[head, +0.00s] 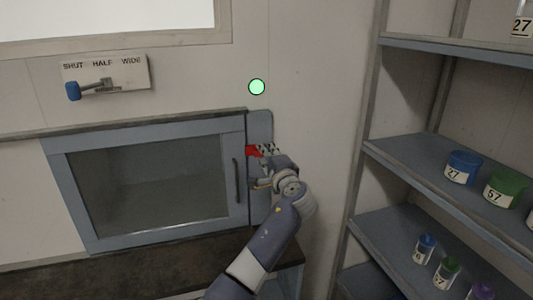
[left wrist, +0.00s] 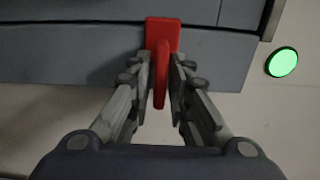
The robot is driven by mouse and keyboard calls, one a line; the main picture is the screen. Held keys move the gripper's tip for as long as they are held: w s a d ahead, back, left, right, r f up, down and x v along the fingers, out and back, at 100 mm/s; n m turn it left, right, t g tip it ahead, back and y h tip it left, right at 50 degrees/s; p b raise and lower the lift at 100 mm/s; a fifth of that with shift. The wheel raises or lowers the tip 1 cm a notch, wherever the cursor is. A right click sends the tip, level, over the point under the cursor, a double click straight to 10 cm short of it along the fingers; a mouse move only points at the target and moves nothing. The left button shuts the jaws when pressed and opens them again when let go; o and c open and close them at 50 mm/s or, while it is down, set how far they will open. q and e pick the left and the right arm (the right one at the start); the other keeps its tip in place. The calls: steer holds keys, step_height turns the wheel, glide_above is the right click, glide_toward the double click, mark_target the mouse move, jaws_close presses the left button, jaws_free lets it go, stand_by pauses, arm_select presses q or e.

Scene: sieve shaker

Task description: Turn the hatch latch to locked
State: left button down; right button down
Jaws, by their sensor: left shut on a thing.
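The red hatch latch (head: 252,151) sits on the blue-grey strip at the right edge of the hatch (head: 150,180). The hatch has a glass window, and its door lies flush in its frame. My left gripper (head: 266,152) reaches the latch from below right in the head view. In the left wrist view the red latch (left wrist: 161,72) has a mounting plate and a narrow handle, and the fingers of my left gripper (left wrist: 162,75) are closed around that handle. Part of the latch is hidden by the fingers in the head view. My right gripper is not in view.
A round green light (head: 257,87) glows on the wall above the latch. A blue-knobbed lever (head: 73,91) is at the upper left under a SHUT, HALF, WIDE label. A shelf rack (head: 385,150) with numbered containers stands at right. A dark ledge (head: 160,250) runs below the hatch.

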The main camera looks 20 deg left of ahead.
arm_select(q)
steer(key=shift+r, duration=0.3)
steer(key=c, duration=1.7)
jaws_free()
steer(key=shift+w+a+f, duration=0.1)
steer(key=shift+w+f, duration=0.05)
steer(key=shift+f, duration=0.05)
steer(key=v, duration=1.2)
steer(key=shift+f, duration=0.1)
